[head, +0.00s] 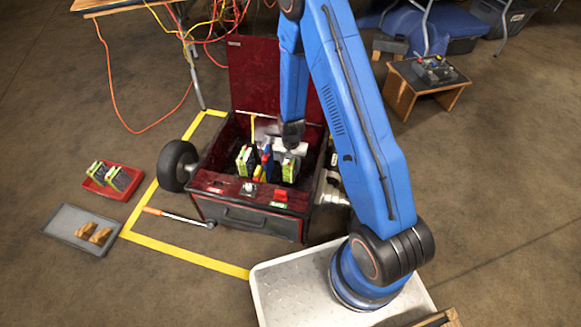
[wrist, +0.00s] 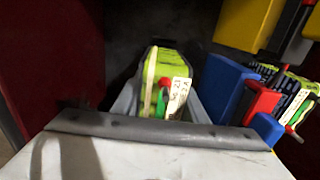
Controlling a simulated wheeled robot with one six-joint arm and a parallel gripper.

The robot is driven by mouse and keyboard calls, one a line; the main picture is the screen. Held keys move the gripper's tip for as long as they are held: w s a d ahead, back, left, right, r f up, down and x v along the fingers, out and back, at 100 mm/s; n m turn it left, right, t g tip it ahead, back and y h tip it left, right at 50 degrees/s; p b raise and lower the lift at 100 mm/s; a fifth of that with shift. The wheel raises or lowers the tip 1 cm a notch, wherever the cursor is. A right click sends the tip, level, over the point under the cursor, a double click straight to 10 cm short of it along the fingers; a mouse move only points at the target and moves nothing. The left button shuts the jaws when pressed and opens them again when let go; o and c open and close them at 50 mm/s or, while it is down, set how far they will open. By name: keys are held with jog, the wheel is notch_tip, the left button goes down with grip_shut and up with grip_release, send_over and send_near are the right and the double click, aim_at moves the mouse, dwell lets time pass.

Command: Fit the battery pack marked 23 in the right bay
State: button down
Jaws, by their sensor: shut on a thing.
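The battery pack (wrist: 163,75), lime green with a white label that seems to read 23, is between my gripper's jaws in the wrist view. In the head view this pack (head: 290,168) is inside the right part of the dark red open box (head: 250,222). My gripper (head: 291,146) is over it, shut on its upper part. The pack looks roughly upright. Its lower end and the floor of the right bay are hidden, so I cannot tell how deep it sits. A second green pack (head: 246,161) stands in the left part of the box; it also shows in the wrist view (wrist: 295,98).
Blue, red and yellow blocks (head: 265,163) stand between the packs. The raised lid (head: 265,75) is behind. A red tray (head: 113,180) with more packs, a grey tray (head: 82,229) and a wrench (head: 178,216) lie left. A small bench (head: 428,80) stands far right.

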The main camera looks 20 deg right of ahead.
jog(key=shift+f, duration=1.35)
dwell(0.8)
jog(key=c, duration=1)
grip_release()
jog(key=r, duration=1.7)
jog(key=shift+w+d+r, duration=0.15)
jog(key=shift+w+r, duration=0.05)
jog(key=shift+w, duration=0.05)
